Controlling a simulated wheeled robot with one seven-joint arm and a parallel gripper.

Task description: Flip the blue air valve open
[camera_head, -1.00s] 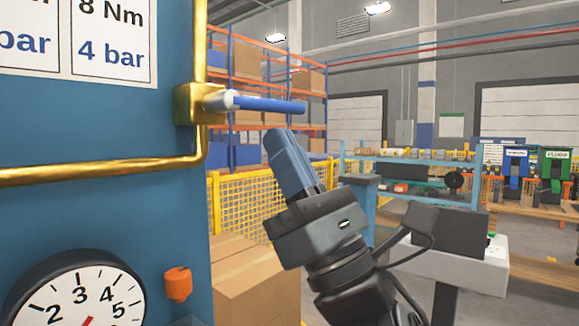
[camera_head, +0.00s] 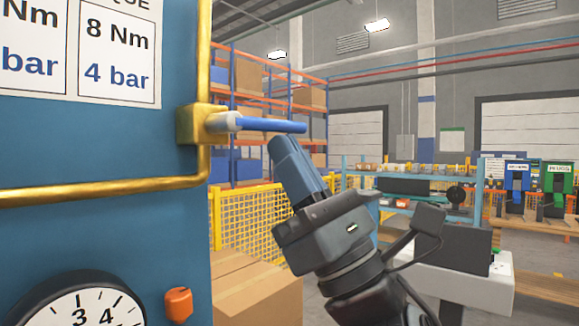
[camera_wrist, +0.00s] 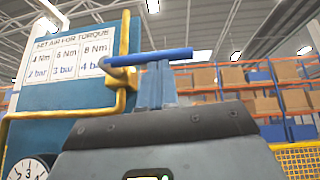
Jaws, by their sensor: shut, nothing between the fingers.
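The blue air valve lever (camera_head: 268,125) sticks out to the right, roughly level, from a brass valve body (camera_head: 196,124) on the brass pipe along the blue panel. My gripper (camera_head: 280,142) is shut and empty, its fingertips just under the lever. In the wrist view the lever (camera_wrist: 160,56) crosses directly above my gripper's fingertips (camera_wrist: 157,68). I cannot tell whether they touch it.
A torque and pressure sign (camera_head: 82,45) is on the blue panel (camera_head: 60,240). A gauge (camera_head: 90,308) and an orange knob (camera_head: 178,304) sit lower on it. Cardboard boxes (camera_head: 255,290) and a yellow mesh fence (camera_head: 250,225) stand behind my arm.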

